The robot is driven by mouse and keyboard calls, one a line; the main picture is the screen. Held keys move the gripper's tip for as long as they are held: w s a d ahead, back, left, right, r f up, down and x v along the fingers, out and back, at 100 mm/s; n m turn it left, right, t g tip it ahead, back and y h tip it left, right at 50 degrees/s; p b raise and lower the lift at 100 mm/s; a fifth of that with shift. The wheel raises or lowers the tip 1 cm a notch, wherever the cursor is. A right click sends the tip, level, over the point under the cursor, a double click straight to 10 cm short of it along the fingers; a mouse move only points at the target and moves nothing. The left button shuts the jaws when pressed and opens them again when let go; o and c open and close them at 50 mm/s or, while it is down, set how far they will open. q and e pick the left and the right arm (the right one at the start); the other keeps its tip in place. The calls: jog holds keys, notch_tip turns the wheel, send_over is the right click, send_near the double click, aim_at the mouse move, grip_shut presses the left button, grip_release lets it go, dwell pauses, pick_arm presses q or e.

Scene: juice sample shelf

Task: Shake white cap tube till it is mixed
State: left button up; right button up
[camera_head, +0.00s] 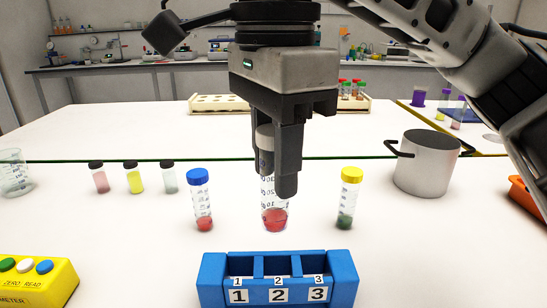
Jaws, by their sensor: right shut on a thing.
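The white cap tube (275,219) is upright in the middle of the camera_head view, with red liquid in its lower part. My right gripper (277,180) points down and is shut on it near the white cap, which the fingers partly hide. I cannot tell whether the tube's bottom touches the table. A blue cap tube (201,205) with red liquid stands to the left. A yellow cap tube (348,200) with dark green liquid stands to the right. My left gripper does not show.
A blue rack (278,294) marked 1, 2, 3 is in front, its slots apparently empty. A metal pot (427,165) stands at right. Several small black-capped vials (134,178), a beaker (14,172) and a yellow meter (38,282) are at left. Wooden racks (218,105) stand farther back.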

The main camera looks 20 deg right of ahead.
jog(key=shift+s+a+r, duration=0.1)
jog(key=shift+s, duration=0.15)
jog(key=shift+o, duration=0.4)
jog(key=shift+r, duration=0.1)
jog(key=shift+c, duration=1.1)
notch_tip(320, 180, up, 6)
jog(key=p, duration=0.6)
